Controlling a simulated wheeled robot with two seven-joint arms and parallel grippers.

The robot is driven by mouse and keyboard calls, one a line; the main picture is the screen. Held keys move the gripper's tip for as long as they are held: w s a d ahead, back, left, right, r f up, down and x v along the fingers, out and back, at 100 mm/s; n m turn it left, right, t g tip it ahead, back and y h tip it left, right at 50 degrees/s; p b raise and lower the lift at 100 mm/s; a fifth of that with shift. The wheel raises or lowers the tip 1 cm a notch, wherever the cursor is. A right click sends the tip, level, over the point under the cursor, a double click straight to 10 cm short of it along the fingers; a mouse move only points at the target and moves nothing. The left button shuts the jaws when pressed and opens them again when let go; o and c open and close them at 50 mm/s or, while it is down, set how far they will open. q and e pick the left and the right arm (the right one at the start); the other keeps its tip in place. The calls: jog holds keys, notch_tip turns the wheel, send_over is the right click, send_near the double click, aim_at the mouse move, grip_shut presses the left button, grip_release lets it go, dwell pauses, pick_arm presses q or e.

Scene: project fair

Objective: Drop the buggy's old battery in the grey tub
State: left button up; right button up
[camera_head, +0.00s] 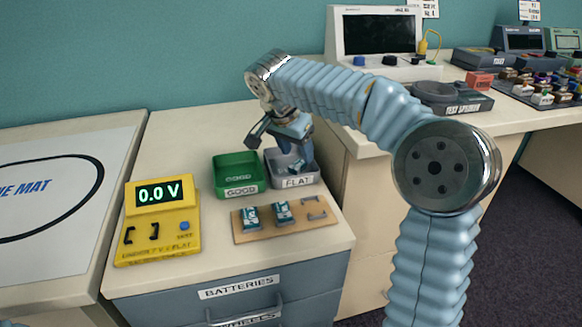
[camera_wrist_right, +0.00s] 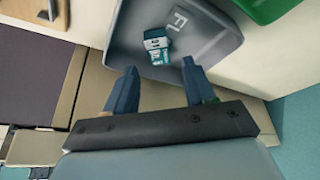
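The grey tub (camera_head: 299,182), labelled FLAT, stands on the cream counter beside a green tub. My right gripper (camera_head: 295,153) is over the grey tub and hides part of its inside in the head view. In the right wrist view, a teal and white battery (camera_wrist_right: 156,46) lies in the grey tub (camera_wrist_right: 126,42). My right gripper (camera_wrist_right: 160,85) is open there, its two blue fingers apart with nothing between them. The battery lies beyond the fingertips, apart from them. The buggy is not in view. My left gripper is not in view.
The green tub (camera_head: 238,174), labelled GOOD, looks empty. A yellow tester (camera_head: 158,222) reads 0.0 V. A wooden holder (camera_head: 285,219) has two batteries and one empty place. A line mat (camera_head: 55,190) lies at left; instruments and a monitor (camera_head: 375,35) stand at right.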

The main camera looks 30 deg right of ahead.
jog(key=p+v, duration=0.1)
jog(key=v, duration=1.2)
jog(key=shift+a+r+p, duration=0.2)
jog(key=shift+r+p, duration=0.15)
jog(key=shift+p, duration=0.05)
jog(key=shift+s, duration=0.1)
